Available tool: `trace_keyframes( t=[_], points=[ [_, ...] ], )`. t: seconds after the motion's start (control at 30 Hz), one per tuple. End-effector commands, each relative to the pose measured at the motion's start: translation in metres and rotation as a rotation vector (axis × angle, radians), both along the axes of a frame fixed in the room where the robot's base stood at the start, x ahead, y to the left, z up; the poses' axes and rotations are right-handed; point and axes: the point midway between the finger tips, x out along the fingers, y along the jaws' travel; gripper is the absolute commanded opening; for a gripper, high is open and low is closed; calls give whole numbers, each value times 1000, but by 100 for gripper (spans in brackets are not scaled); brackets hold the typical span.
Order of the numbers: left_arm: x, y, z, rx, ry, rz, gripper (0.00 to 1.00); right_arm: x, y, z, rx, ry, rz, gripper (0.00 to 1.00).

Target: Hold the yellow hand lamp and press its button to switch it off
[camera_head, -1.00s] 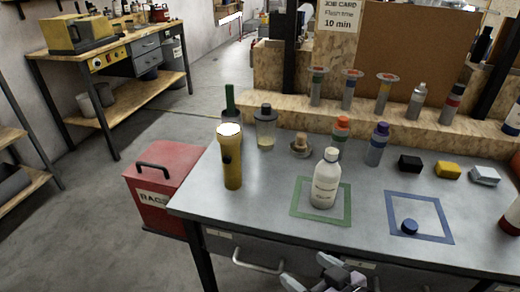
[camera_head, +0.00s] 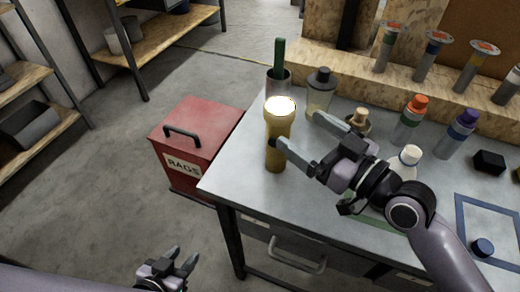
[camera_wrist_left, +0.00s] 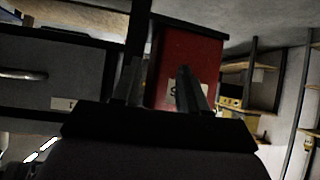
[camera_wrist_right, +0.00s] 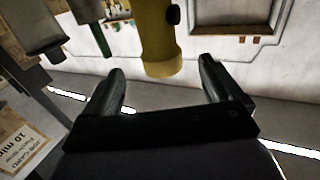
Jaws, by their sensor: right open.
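The yellow hand lamp (camera_head: 277,158) stands upright near the left edge of the grey bench, its top glowing white. My right gripper (camera_head: 298,130) is open at the lamp's right side, with one fingertip overlapping the lamp's body in the head view. In the right wrist view the lamp (camera_wrist_right: 157,45) hangs from the top edge, ahead of the two spread fingers and not clasped. Its dark button (camera_wrist_right: 173,15) shows on its right side there. My left gripper (camera_head: 182,258) is open and empty, low in front of the bench; its spread fingers also show in the left wrist view (camera_wrist_left: 160,82).
A cup (camera_head: 279,80) with a green handle and a clear dark-capped jar (camera_head: 321,92) stand behind the lamp. The right arm partly hides a white bottle (camera_head: 409,158). A red rags box (camera_head: 192,135) stands on the floor left of the bench.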

Motion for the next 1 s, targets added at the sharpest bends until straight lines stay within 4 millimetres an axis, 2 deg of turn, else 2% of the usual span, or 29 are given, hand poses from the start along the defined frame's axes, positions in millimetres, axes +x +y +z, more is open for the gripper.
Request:
trace_keyframes(
  t=[0.13,0.27,0.4,0.47,0.53,0.6,0.67,0.8,1.0],
  points=[
    [27,8,17,-19,-55,6,43,0,0,0,-1,1,-1,92],
    [72,21,50,-66,-145,15,43,0,0,0,-1,1,-1,92],
    [124,37,102,-133,-257,22,43,0,0,0,-1,1,-1,92],
    [144,42,127,-172,-303,24,43,0,0,0,-1,1,-1,92],
    [163,41,160,-267,-349,26,43,0,0,0,-1,1,-1,92],
    [164,22,178,-444,-342,30,43,0,0,-1,-1,1,-1,92],
    [157,2,186,-608,-306,39,43,0,0,-1,-1,1,-1,92],
    [129,-48,197,-1000,-169,74,43,0,0,0,-1,1,-1,92],
    [90,-99,215,-1455,57,141,43,0,0,0,-1,1,-1,92]
  ],
)
